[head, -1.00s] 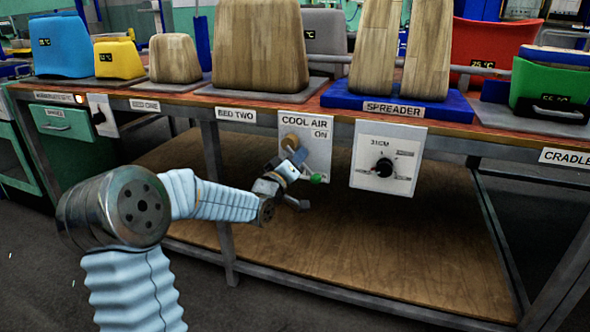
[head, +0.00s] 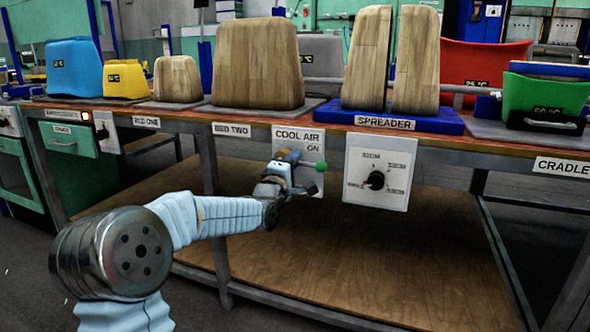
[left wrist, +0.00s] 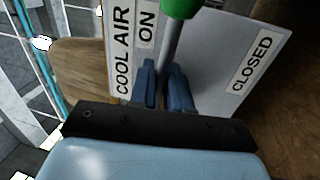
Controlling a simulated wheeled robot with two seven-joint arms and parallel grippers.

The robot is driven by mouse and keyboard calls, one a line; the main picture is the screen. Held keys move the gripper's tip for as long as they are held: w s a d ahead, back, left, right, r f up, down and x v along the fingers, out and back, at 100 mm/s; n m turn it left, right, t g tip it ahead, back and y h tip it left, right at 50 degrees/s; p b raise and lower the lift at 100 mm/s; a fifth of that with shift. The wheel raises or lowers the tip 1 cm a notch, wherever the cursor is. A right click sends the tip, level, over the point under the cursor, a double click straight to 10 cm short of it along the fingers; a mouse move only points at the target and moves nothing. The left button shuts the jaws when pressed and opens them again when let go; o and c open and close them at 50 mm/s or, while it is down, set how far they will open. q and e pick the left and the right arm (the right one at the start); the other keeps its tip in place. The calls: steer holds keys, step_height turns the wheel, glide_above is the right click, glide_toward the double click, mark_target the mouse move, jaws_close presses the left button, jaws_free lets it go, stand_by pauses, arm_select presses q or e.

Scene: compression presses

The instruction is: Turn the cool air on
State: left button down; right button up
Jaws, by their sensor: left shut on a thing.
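The cool air panel (head: 312,139) is a white plate under the table edge, marked COOL AIR and ON. Its lever has a green knob (head: 321,166) and points roughly to the right in the head view. My left gripper (head: 291,167) is in front of the panel and covers most of the lever. In the left wrist view the grey lever rod (left wrist: 172,45) runs between the two blue fingers (left wrist: 165,88), which are shut on it. The green knob (left wrist: 181,6) is beyond the fingertips. A CLOSED label shows at the right there. My right gripper is not in view.
A spreader dial panel (head: 377,172) hangs just right of the cool air panel. Wooden press forms (head: 255,65) stand on the table above. A lower wooden shelf (head: 340,255) and a table leg (head: 210,175) are below and left.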

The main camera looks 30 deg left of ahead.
arm_select(q)
steer(key=shift+n, duration=0.3)
steer(key=c, duration=1.2)
jaws_free()
steer(key=shift+c, duration=0.2)
steer(key=shift+s, duration=0.1)
steer(key=v, duration=1.3)
steer(key=shift+s+b, duration=0.35)
steer(key=shift+b, duration=0.05)
steer(key=shift+w+d+f, duration=0.1)
steer(key=shift+d+f, duration=0.05)
steer(key=shift+f, duration=0.05)
